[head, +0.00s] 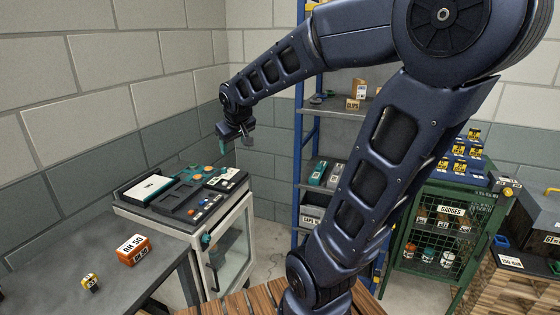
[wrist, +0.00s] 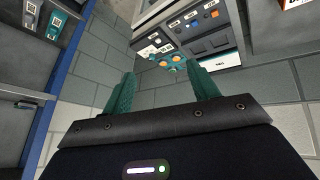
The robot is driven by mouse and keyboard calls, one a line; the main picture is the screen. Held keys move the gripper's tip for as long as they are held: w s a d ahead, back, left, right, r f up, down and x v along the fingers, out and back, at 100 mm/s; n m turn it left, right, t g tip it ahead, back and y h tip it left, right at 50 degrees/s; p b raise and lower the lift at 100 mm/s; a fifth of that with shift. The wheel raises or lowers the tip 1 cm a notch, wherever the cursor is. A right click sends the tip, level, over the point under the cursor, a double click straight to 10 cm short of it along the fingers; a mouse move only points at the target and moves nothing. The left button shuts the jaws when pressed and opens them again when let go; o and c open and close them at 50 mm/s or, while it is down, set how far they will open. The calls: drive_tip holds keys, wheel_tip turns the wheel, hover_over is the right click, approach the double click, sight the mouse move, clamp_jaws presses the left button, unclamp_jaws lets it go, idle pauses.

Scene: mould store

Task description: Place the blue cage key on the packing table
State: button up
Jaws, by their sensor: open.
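My gripper (head: 236,143) is open and empty, raised above and beyond the white cabinet in the head view. In the wrist view its teal fingers (wrist: 160,85) are apart with nothing between them. I cannot surely make out the blue cage key. A small blue piece (wrist: 194,25) sits among small coloured pieces in a dark labelled panel on the cabinet top; its shape is too small to tell. A grey table (head: 60,255) stands at the front left; I cannot tell whether it is the packing table.
The white cabinet (head: 233,250) has a glazed door. A blue-framed shelf (head: 302,130) stands behind my arm. A green mesh cage (head: 445,222) labelled GAUGES stands at right.

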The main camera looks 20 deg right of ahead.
drive_tip(key=s+d+m+g, duration=0.1)
drive_tip(key=s+d, duration=0.3)
drive_tip(key=s, duration=0.4)
drive_tip(key=s+d+m, duration=0.3)
drive_tip(key=s+d, duration=0.2)
drive_tip(key=s, duration=0.3)
drive_tip(key=shift+f+g, duration=0.25)
drive_tip(key=shift+g, duration=0.15)
